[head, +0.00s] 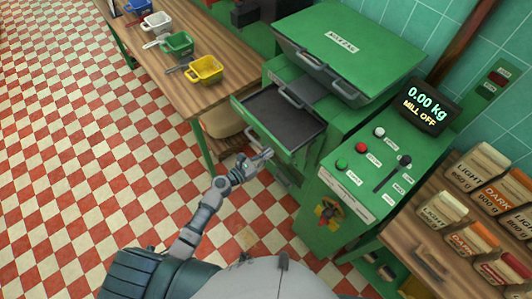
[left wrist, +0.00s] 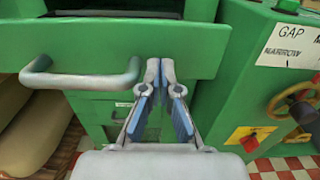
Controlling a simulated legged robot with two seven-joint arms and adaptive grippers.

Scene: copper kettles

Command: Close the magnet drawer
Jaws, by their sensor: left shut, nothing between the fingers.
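A drawer of the green machine stands pulled out in the head view, its dark tray (head: 285,117) showing empty. No label naming it as the magnet drawer is readable. Its green front spans the left wrist view (left wrist: 190,50), with a grey bar handle (left wrist: 82,76) left of my fingers. My left gripper (head: 264,155) is just in front of and below this drawer front in the head view. In the left wrist view its fingertips (left wrist: 160,66) are together, empty, right of the handle and close to the front; contact cannot be told. My right gripper is not in view.
The green control panel (head: 365,165) stands right of the drawer; its handwheel (left wrist: 292,100) and red switch (left wrist: 249,141) are near my gripper's right. Checkered floor is open at left.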

